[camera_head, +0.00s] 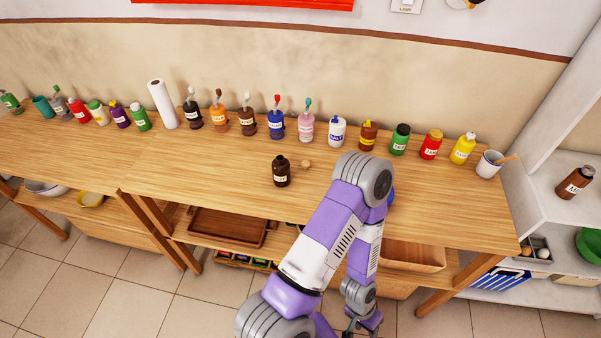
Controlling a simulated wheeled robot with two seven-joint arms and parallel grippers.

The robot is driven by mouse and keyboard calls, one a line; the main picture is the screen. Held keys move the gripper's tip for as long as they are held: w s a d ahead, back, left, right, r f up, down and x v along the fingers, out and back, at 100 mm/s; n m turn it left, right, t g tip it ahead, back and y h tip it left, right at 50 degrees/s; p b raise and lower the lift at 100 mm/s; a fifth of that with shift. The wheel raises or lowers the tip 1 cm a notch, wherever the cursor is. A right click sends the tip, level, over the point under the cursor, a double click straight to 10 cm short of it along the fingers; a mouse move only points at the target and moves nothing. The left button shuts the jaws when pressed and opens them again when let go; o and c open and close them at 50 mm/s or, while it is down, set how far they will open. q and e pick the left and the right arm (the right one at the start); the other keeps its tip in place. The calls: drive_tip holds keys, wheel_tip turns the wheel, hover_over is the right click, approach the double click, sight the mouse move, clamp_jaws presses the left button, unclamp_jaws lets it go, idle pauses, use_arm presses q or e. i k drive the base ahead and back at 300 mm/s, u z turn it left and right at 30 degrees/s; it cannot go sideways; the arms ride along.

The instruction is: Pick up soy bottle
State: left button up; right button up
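A second brown bottle with a label (575,182) leans or lies tilted on the white shelf at the right. Both labels are too small to read surely, so I cannot tell which is the soy bottle. One purple and white arm, apparently my right, rises over the table and bends back down. Its gripper (362,324) hangs low at the bottom edge, away from both bottles; its fingers are partly cut off. My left gripper is not in view.
Several sauce bottles line the table's back, including a blue one (276,124) and a yellow one (463,148). A small wooden item (305,164) lies beside the dark bottle. The table's front left is clear.

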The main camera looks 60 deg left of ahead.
sight(280, 167)
drive_tip(key=k, duration=0.3)
drive_tip(key=u, duration=0.9)
